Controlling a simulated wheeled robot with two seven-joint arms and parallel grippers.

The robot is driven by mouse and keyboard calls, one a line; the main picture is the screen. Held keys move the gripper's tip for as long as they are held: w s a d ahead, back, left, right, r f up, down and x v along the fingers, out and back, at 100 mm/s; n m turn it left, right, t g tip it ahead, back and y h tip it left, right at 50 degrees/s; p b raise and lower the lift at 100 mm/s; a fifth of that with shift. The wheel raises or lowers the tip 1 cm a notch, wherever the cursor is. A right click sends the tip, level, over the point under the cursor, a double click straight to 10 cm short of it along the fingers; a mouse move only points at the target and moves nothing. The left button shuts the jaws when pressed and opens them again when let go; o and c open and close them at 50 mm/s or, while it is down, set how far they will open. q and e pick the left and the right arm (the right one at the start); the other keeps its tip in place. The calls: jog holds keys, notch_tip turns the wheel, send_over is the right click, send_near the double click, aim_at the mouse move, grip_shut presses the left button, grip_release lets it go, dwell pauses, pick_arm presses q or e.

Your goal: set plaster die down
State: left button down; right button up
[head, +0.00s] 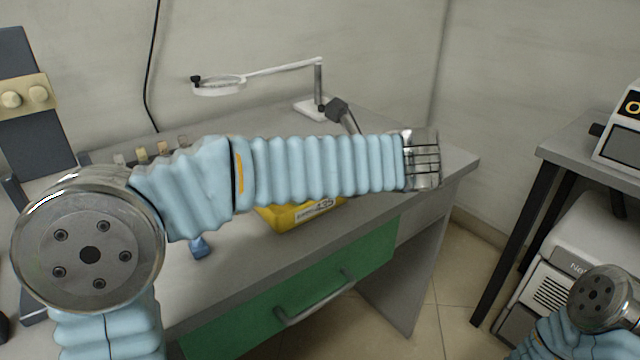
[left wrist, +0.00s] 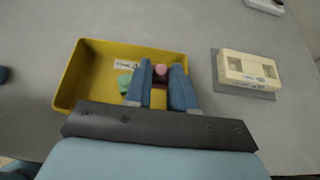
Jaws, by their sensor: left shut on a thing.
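My left gripper (left wrist: 160,86) shows in the left wrist view with its two blue fingers shut on a small piece, which I take for the plaster die (left wrist: 160,70). The piece has a pinkish end between the fingertips, with yellow showing nearer the palm. The fingers are over the right part of a yellow tray (left wrist: 88,62). I cannot tell whether the die touches the tray. In the head view my left arm covers the gripper, the die and most of the tray (head: 290,221). My right gripper is not in view.
A cream block with recesses (left wrist: 250,68) sits on a grey pad right of the tray. A green item (left wrist: 125,82) lies in the tray. A magnifier lamp (head: 308,106) stands at the back of the desk (head: 250,265). A green drawer (head: 290,300) is below.

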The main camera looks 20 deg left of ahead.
pick_arm(q)
jog(key=shift+s+f, duration=0.1)
jog(key=shift+f, duration=1.35)
jog(key=shift+s+f, duration=0.1)
jog(key=shift+f, duration=0.5)
jog(key=c, duration=1.2)
grip_release()
jog(key=shift+f, duration=0.15)
jog(key=shift+d+r, duration=0.2)
jog(key=shift+r, duration=0.4)
jog(key=v, duration=1.1)
jog(key=shift+s+d+r+p, duration=0.1)
jog(key=shift+d+r+p, duration=0.05)
jog(key=shift+r+p, duration=0.25)
